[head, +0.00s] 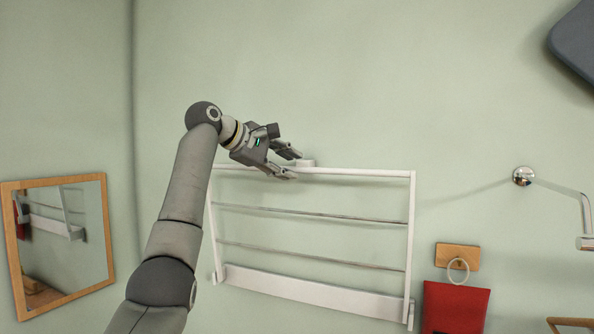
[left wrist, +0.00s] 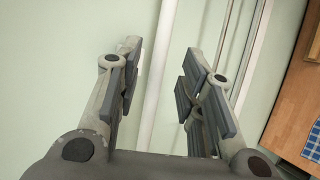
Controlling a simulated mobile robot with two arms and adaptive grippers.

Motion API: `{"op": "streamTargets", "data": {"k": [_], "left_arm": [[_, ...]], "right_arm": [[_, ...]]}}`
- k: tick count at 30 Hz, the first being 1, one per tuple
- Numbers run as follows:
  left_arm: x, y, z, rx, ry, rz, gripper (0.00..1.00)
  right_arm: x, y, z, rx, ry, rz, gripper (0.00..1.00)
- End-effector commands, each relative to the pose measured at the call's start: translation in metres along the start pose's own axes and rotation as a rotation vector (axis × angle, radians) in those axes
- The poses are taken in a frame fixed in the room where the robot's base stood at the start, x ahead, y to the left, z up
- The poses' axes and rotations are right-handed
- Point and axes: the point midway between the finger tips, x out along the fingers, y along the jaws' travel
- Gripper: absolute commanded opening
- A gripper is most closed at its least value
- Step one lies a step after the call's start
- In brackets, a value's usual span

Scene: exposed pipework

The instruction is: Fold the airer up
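The airer (head: 412,235) is a white frame with thin metal rods, mounted on the green wall by a white bottom rail (head: 310,292). Its top bar is raised above the rail; how far it leans from the wall is hard to tell. My right gripper is out of view.
A wood-framed mirror (head: 60,240) hangs at left and reflects the airer. At right are a metal wall fitting (head: 523,176), a wooden ring holder (head: 457,256) and a red cloth (head: 455,306). A dark panel (head: 575,42) is at upper right. The wall above the airer is clear.

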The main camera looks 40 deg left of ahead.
Motion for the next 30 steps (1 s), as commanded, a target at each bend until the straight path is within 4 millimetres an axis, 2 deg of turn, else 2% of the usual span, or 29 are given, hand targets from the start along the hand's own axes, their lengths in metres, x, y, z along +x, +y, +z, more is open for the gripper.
{"op": "streamTargets", "data": {"k": [3, 9, 14, 22, 26, 29, 30], "left_arm": [[-0.028, 0.001, -0.001, 0.001, 0.002, 0.004, 0.35], [-0.06, 0.0, -0.001, 0.0, 0.001, 0.001, 0.35], [-0.072, 0.0, -0.001, 0.0, 0.001, 0.0, 0.35], [-0.073, -0.001, -0.001, -0.001, 0.0, -0.001, 0.35], [-0.071, -0.005, -0.008, 0.004, 0.02, 0.012, 0.2], [-0.07, -0.019, -0.034, 0.031, 0.099, 0.068, 0.07], [-0.071, -0.026, -0.05, 0.053, 0.153, 0.104, 0.02]], "right_arm": [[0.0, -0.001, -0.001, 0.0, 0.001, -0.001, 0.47], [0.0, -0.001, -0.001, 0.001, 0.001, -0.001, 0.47], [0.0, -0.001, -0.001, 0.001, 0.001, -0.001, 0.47], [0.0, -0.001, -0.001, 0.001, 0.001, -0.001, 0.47], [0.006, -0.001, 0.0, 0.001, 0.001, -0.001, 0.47], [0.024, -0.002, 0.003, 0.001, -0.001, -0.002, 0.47], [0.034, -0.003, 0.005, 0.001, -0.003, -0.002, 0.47]]}}
